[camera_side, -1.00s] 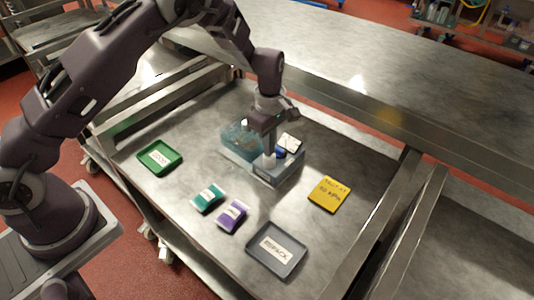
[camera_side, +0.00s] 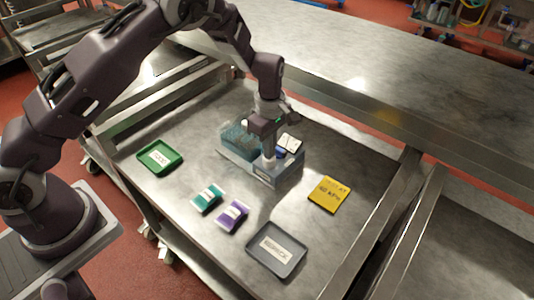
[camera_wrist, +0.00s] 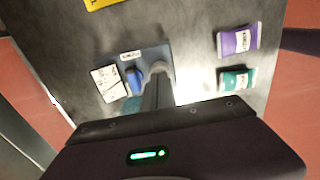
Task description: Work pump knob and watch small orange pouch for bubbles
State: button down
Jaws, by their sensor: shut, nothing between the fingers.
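The vacuum tester stands mid-table, with a translucent teal tank (camera_side: 236,143) and a grey-blue base (camera_side: 276,175). On the base are a blue knob-like part (camera_side: 281,154) and a white card or gauge face (camera_side: 291,143); the wrist view also shows the blue part (camera_wrist: 134,82). A round grey knob (camera_wrist: 158,67) sits at the fingertips there. My gripper (camera_side: 268,160) points down over the base, shut and empty, its tips close to the grey knob; contact cannot be told. No orange pouch can be made out; the tank's inside is unclear.
A teal pouch (camera_side: 208,198) and a purple pouch (camera_side: 232,215) lie in front. A green tray (camera_side: 143,164) is at left, a grey tray (camera_side: 252,259) at front right. A yellow card (camera_side: 329,194) marked "60 kPa" lies right. Bare table lies between them.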

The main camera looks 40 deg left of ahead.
jog(key=shift+r, duration=0.55)
jog(key=shift+f, duration=0.2)
jog(key=shift+r, duration=0.2)
dwell(0.8)
jog(key=shift+f, duration=0.2)
jog(key=shift+f, duration=0.95)
jog(key=shift+r, duration=1.15)
